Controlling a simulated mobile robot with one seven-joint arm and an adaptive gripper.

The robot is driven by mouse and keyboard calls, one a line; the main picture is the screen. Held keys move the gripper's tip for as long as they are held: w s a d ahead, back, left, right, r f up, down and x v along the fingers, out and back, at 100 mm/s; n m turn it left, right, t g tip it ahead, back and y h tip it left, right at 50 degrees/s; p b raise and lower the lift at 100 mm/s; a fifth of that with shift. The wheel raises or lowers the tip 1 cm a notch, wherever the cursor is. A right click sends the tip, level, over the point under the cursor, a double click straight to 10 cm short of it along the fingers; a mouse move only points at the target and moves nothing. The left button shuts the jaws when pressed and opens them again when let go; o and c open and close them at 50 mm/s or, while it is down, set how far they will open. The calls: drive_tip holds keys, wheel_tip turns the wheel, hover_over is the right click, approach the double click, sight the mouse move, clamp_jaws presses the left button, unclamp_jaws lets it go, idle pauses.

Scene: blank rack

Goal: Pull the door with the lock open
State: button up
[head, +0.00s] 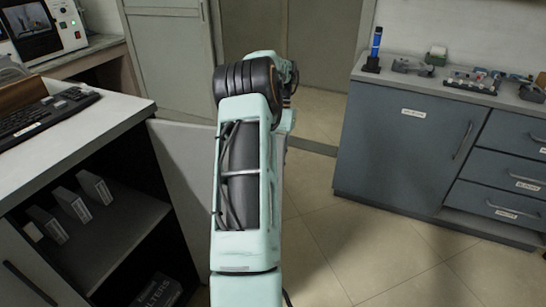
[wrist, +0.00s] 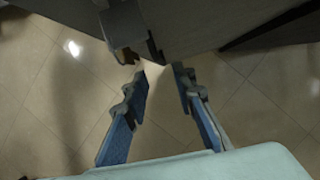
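In the head view, a pale door panel (head: 182,165) stands swung out from the right side of the left cabinet, whose shelf interior (head: 115,235) is exposed. My arm covers the panel's right part, and my gripper is hidden there. In the wrist view, my gripper (wrist: 160,73) has its two blue fingers apart with nothing between them. Just beyond the fingertips is the edge of a grey panel (wrist: 205,25), with dark bracket-like hardware (wrist: 126,32) at its left. I cannot tell whether this hardware is the lock, or whether a fingertip touches it.
The white counter (head: 110,112) holds a keyboard (head: 45,115). Several small boxes stand on the shelf. A blue-grey cabinet (head: 395,150) with drawers is at right, with small items on top. Tiled floor (head: 335,235) is clear between it and my arm.

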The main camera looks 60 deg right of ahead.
drive_tip(key=shift+v, duration=1.6)
